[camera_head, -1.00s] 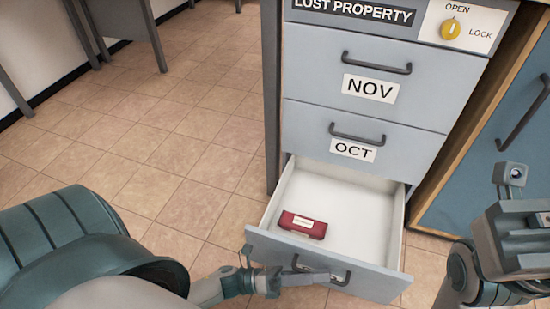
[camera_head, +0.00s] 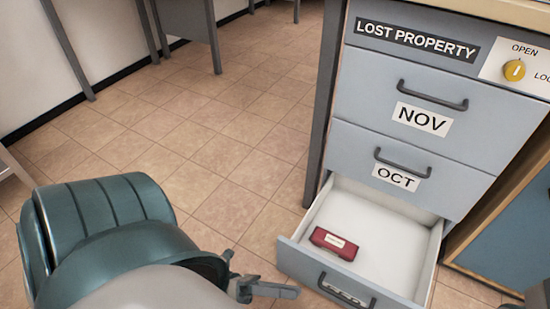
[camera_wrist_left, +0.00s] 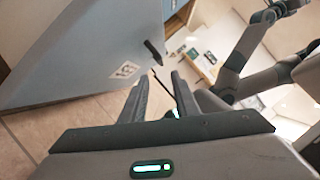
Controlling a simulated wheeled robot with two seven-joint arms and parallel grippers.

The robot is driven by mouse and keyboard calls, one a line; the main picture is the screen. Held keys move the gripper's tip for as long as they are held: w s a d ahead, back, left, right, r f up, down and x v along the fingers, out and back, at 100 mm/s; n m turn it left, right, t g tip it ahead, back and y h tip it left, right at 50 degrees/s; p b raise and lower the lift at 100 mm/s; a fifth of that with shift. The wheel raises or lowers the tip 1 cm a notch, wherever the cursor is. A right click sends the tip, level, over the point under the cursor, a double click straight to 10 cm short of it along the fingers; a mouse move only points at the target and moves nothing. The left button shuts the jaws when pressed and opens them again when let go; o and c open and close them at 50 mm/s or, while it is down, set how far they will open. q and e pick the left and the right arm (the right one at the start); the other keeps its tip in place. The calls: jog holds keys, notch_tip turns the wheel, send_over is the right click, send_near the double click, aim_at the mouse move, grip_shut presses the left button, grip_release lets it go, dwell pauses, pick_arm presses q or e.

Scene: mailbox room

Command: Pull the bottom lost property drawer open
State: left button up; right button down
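The bottom lost property drawer (camera_head: 300,260) stands pulled out below the OCT drawer. Its inside is white and holds a red case (camera_head: 334,243). Its dark bar handle (camera_head: 346,292) and label sit on the front panel, partly cut off by the picture's lower edge. My left gripper (camera_head: 275,290) is beside the drawer's left front corner, apart from the handle. The left wrist view shows its two fingers (camera_wrist_left: 160,92) apart with nothing between them, and the drawer's label (camera_wrist_left: 125,70) and handle (camera_wrist_left: 154,52) beyond. My right gripper's fingers do not show.
The NOV drawer (camera_head: 437,108) and OCT drawer (camera_head: 402,168) above are closed. A yellow lock knob (camera_head: 514,70) is at upper right. A blue cabinet (camera_head: 510,245) stands to the right. The tiled floor (camera_head: 215,170) left of the drawers is clear.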

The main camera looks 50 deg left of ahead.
pick_arm(q)
jog(key=v, duration=0.3)
jog(key=shift+s+a, duration=0.1)
jog(key=shift+s, duration=0.05)
dwell(0.6)
